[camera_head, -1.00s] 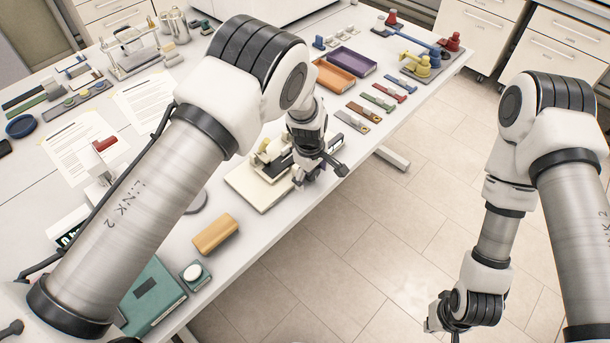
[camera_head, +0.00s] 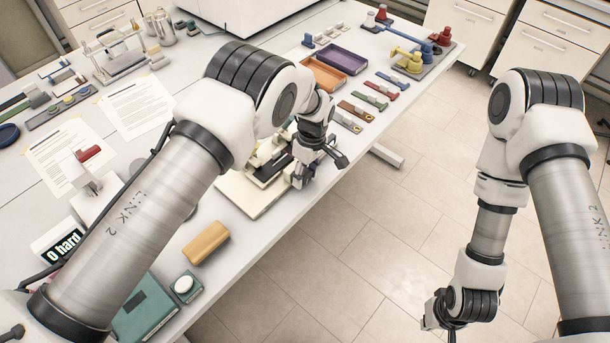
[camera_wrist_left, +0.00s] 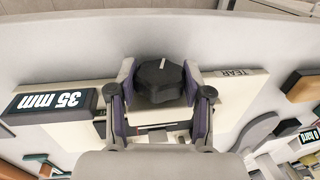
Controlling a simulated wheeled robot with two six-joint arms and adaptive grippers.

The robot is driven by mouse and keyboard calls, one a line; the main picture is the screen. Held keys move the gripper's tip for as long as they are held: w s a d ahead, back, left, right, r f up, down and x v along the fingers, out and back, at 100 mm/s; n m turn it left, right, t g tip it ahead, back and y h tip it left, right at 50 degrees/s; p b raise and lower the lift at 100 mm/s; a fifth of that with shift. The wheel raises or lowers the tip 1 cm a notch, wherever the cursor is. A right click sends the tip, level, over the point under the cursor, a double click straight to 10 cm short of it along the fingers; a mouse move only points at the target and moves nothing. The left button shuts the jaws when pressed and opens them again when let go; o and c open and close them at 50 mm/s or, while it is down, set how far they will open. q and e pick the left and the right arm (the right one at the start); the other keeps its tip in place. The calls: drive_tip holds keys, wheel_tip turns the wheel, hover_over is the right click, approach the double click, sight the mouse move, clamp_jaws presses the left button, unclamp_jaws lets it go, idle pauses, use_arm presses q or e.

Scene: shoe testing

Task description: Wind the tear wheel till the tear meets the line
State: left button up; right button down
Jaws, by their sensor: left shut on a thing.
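The tear wheel (camera_wrist_left: 160,84) is a dark lobed knob with a white mark pointing almost straight up in the left wrist view. My left gripper (camera_wrist_left: 159,74) is shut on it, one finger on each side. It also shows in the head view at the tester's table-edge side (camera_head: 318,166). The cream tear tester (camera_head: 243,194) is partly hidden by my left arm. Its label reads "TEAR" (camera_wrist_left: 238,73) and its display reads "35 mm" (camera_wrist_left: 50,101). The tear and the line cannot be made out. My right gripper (camera_head: 440,312) hangs low off the table; its fingers are unclear.
A tan block (camera_head: 206,243) and a teal box (camera_head: 148,308) lie nearer me. Orange (camera_head: 323,76) and purple (camera_head: 343,60) trays and several coloured strips lie beyond the tester. A display reading "0 hard" (camera_head: 64,247) stands at the left. Floor is clear right of the table.

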sight(308, 169)
use_arm(q)
drive_tip(key=f+g+y+b, duration=0.1)
drive_tip(key=g+b, duration=0.1)
drive_tip(key=b, duration=0.1)
drive_tip(key=shift+d+b, duration=0.1)
drive_tip(key=shift+b, duration=0.3)
drive_tip(key=shift+r+y, duration=0.25)
drive_tip(key=shift+y, duration=0.15)
drive_tip(key=shift+r+g, duration=0.15)
drive_tip(key=shift+g, duration=0.15)
drive_tip(key=o, duration=1.2)
drive_tip(key=shift+c, duration=0.2)
drive_tip(key=shift+w, duration=0.1)
drive_tip(key=v, duration=0.7)
drive_tip(key=shift+r, duration=0.2)
